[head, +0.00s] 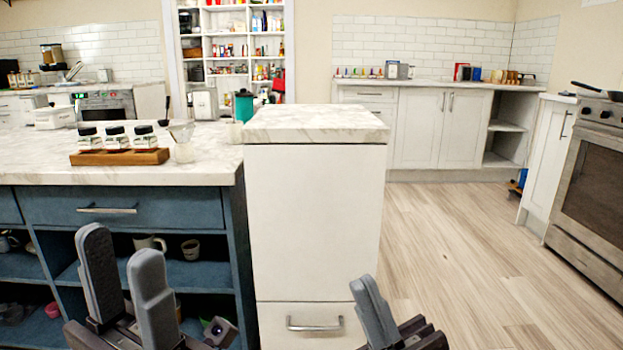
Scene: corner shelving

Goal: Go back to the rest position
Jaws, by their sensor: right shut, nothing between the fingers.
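My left gripper (121,252) is at the lower left of the head view, in front of the blue island cabinet (165,208). Its two grey fingers stand apart with nothing between them. My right gripper (366,292) is at the bottom, right of centre, in front of the lower right side of the white cabinet block (315,220). Its fingers are together and empty, with one grey finger mainly showing. Both wrists are cut off by the bottom edge.
A wooden rack (120,157) with dark-lidded jars stands on the marble counter (205,165). Cups sit on the island's open shelves. A white drawer (314,322) faces me at bottom centre. Wood floor (470,270) is clear toward the oven (595,195) at right.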

